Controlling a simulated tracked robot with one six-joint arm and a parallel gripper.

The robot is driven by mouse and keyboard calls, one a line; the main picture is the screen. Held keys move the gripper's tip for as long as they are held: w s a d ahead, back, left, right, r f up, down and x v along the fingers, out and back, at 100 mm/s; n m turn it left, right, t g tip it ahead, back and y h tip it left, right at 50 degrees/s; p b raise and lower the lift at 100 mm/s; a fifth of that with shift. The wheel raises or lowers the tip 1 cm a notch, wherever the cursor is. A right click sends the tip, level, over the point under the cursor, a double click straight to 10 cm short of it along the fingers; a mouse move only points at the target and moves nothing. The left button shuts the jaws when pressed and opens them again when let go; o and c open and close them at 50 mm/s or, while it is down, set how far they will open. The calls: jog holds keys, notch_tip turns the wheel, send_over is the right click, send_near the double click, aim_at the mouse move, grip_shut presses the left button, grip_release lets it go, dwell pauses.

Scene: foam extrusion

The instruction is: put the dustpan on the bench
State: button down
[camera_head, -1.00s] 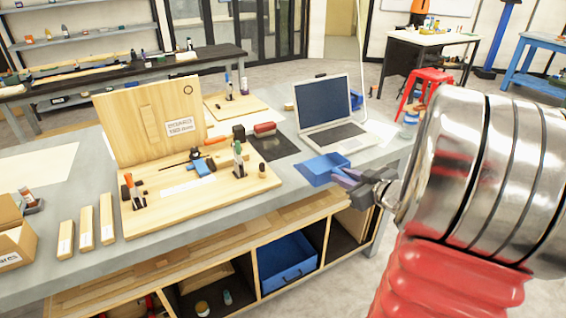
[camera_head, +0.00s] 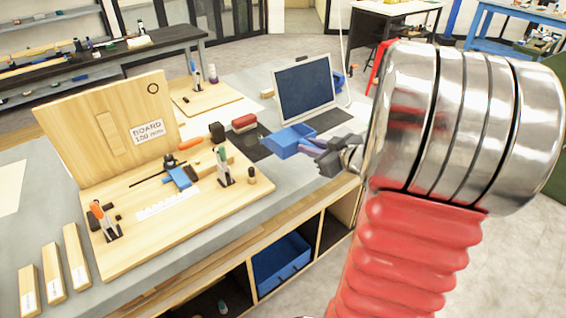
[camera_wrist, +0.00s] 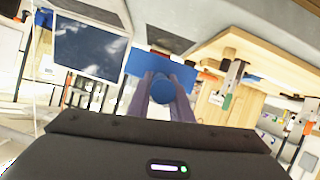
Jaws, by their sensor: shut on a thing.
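The blue dustpan (camera_head: 288,142) is in front of the laptop in the head view, held out at the bench's right end. My gripper (camera_head: 322,151) is shut on its handle side. In the wrist view the blue dustpan (camera_wrist: 160,66) shows beyond the two purple-grey fingers of my gripper (camera_wrist: 162,95), with a round blue handle end between them. The grey bench (camera_head: 225,222) lies below and to the left. I cannot tell whether the dustpan touches the bench top.
A wooden board (camera_head: 110,135) stands upright on a wooden base with clamps and tools. A laptop (camera_head: 306,90) stands behind the dustpan. A dark mat (camera_head: 250,143) and a red block (camera_head: 244,123) lie left of it. A blue bin (camera_head: 280,262) sits under the bench.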

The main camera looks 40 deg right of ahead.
jog(key=shift+w+a, duration=0.15)
jog(key=shift+w, duration=0.15)
jog(key=shift+s+f, duration=0.1)
jog(key=shift+f, duration=0.35)
jog(key=shift+s+f, duration=0.1)
jog(key=shift+f, duration=2.35)
jog(key=shift+f, duration=2.1)
